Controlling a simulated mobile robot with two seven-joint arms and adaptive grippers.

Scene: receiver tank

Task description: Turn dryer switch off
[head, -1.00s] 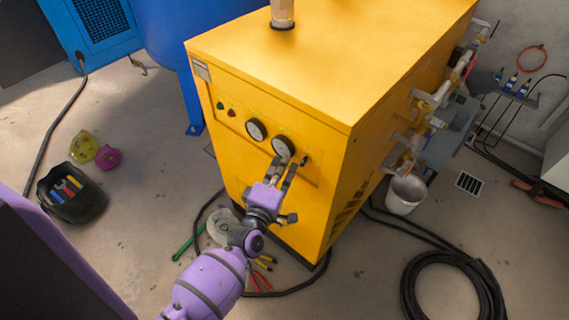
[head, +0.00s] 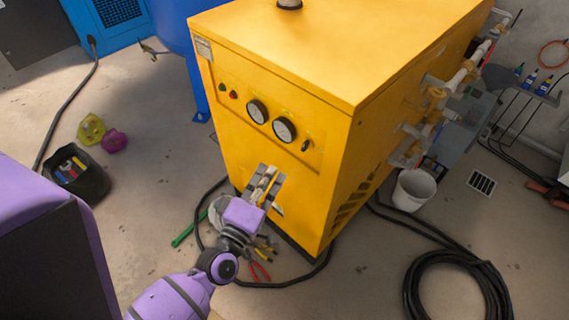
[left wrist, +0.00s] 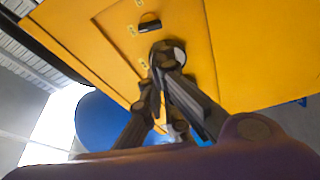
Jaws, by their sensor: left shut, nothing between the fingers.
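The yellow dryer (head: 290,60) stands in the middle of the head view. Its front panel carries two round gauges, a green and a red button at the left, and a small black switch (head: 306,145) at the right end. In the left wrist view the black switch (left wrist: 150,26) shows near the top, beyond the fingers. My left gripper (head: 268,172) is shut and empty, below the gauges and lower left of the switch, apart from the switch. Which way the switch is turned is too small to tell. My right gripper is not in view.
A blue tank (head: 185,30) stands behind the dryer at left. A black bucket of tools (head: 80,180) is on the floor at left. A white bucket (head: 413,190) and a coiled black hose (head: 455,285) are at right. Hand tools lie below my left arm.

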